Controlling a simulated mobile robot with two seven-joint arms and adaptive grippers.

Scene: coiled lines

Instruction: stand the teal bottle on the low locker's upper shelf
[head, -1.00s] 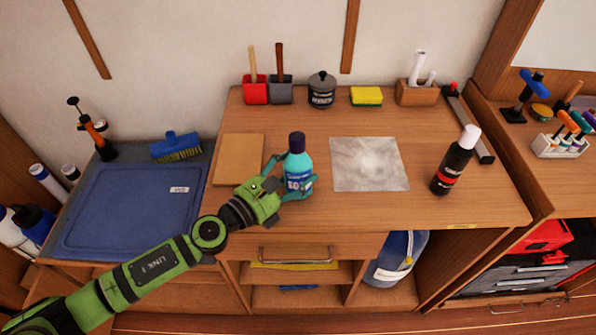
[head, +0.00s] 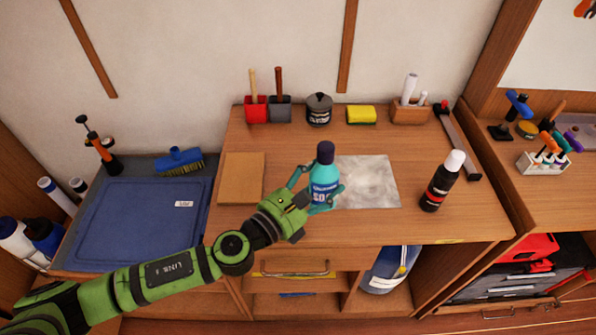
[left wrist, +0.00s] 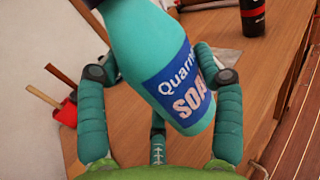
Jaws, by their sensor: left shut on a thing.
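The teal bottle (head: 325,178), with a dark cap and a blue label reading soap, is upright in my left gripper (head: 318,198) over the locker top (head: 290,228). My left gripper is shut on it. In the left wrist view the bottle (left wrist: 160,60) fills the middle, between the teal fingers (left wrist: 158,125). It hides part of the grey sheet behind it. Whether its base touches the top cannot be told. Below the top, the low locker has a drawer with a handle and open shelves; the upper shelf (head: 320,284) shows partly. My right gripper is not in view.
A black bottle with a white cap (head: 441,182) stands to the right. A grey sheet (head: 375,182) and a brown board (head: 241,178) lie on the top. A blue jug (head: 385,272) stands below.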

